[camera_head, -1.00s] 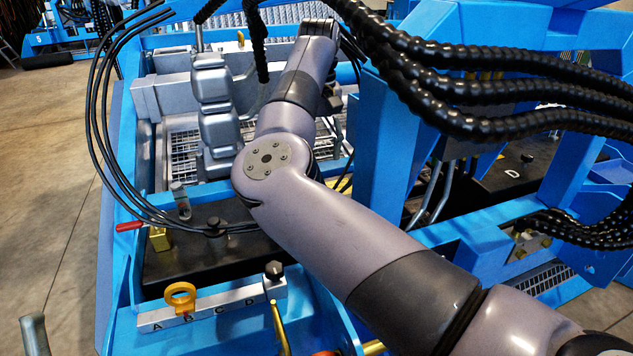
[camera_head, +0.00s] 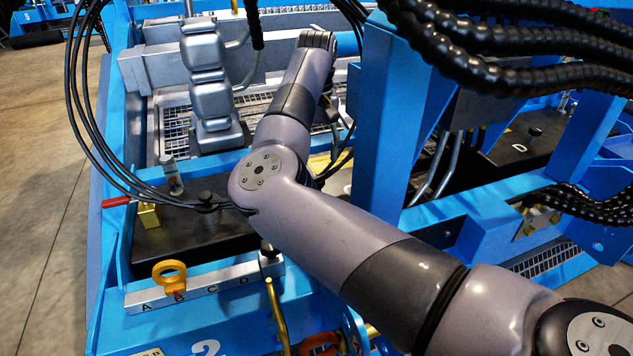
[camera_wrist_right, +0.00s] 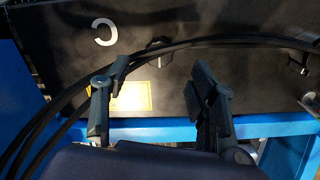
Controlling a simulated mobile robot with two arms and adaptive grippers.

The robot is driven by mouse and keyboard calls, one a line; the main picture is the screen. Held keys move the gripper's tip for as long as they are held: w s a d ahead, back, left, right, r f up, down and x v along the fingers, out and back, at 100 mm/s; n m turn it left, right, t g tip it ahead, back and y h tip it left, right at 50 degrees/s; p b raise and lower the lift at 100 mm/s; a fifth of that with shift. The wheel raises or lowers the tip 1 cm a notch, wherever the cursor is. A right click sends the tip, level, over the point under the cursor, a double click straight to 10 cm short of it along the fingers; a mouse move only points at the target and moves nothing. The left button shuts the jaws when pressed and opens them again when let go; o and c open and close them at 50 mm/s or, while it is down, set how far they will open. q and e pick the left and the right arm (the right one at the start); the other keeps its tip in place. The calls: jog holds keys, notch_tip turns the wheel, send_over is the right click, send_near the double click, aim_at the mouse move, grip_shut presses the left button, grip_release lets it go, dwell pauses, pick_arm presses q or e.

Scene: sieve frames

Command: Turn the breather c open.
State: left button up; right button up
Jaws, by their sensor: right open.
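In the right wrist view, a dark panel carries a white letter C (camera_wrist_right: 103,32). A small dark fitting with a pale edge, likely breather c (camera_wrist_right: 158,52), stands on this panel right of the letter. Whether it is open or closed I cannot tell. My right gripper (camera_wrist_right: 162,82) is open and empty, its fingers apart on either side below the fitting and not visibly touching it. Black hoses cross in front of the panel near the fitting. In the head view, my right arm hides most of this area. My left gripper is not in view.
A yellow label (camera_wrist_right: 131,97) lies low on the panel, above a blue beam (camera_wrist_right: 270,126). In the head view, a lettered bar (camera_head: 216,287) bears a yellow ring (camera_head: 169,277). Thick black ribbed hoses (camera_head: 500,70) and a blue post (camera_head: 385,120) stand right of my arm.

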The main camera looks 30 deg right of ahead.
aim_at(317, 175)
notch_tip(317, 175, down, 7)
jog(key=shift+r+b, duration=0.1)
jog(key=shift+b, duration=0.8)
jog(key=shift+c, duration=0.5)
jog(key=c, duration=1.1)
